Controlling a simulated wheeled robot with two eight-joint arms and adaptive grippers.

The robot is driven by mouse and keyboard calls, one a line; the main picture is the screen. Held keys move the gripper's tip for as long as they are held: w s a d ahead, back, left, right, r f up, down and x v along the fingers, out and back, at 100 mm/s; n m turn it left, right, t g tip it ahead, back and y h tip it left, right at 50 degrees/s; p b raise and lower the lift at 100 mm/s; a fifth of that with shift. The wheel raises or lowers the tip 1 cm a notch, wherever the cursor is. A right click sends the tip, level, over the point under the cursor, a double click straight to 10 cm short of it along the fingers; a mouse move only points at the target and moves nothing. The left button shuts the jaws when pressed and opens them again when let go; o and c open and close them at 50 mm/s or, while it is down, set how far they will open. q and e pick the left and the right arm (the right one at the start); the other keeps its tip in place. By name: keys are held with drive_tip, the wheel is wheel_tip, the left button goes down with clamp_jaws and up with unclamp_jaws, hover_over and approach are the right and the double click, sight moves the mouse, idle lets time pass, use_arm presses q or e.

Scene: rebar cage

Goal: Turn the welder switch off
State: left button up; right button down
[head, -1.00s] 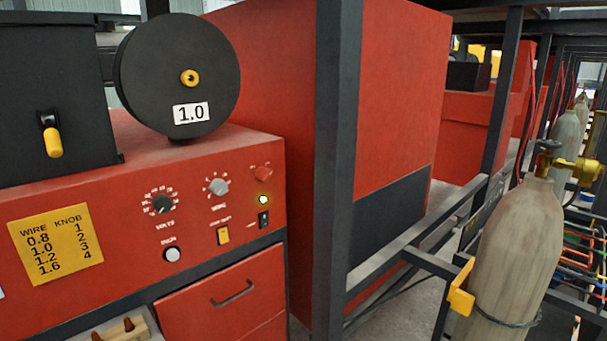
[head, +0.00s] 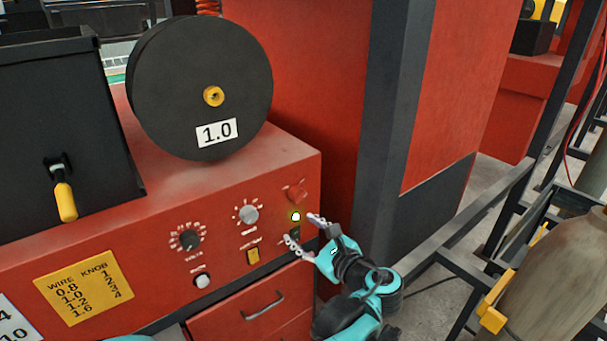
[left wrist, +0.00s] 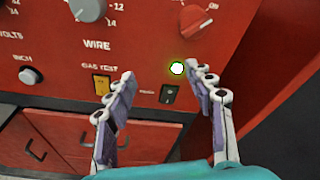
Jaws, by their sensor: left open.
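The welder's red front panel (head: 130,255) carries a small black rocker switch (head: 295,233), partly covered in the head view. The switch shows clearly in the left wrist view (left wrist: 170,94). A lit green-white lamp (left wrist: 177,68) sits just above it and a red rotary knob (left wrist: 196,20) higher up. My left gripper (head: 302,229) is open and empty in front of the panel. In the left wrist view its fingertips (left wrist: 167,77) are either side of the switch; contact cannot be told. My right gripper is not in view.
A yellow gas-test switch (left wrist: 102,84) is close to the left finger. A drawer (head: 255,305) with a handle is below. A black post (head: 390,130) and rails stand to the right, with a gas cylinder (head: 560,270) beyond. A wire spool (head: 200,85) sits on top.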

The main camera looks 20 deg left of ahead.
sight(302, 199)
use_arm(q)
drive_tip(key=w+d+r+m+t+y+p, duration=0.1)
drive_tip(key=d+r+m+y, duration=0.1)
drive_tip(key=d+r, duration=0.25)
drive_tip(key=x, duration=0.8)
drive_tip(key=shift+a, duration=0.2)
drive_tip(key=c, duration=1.2)
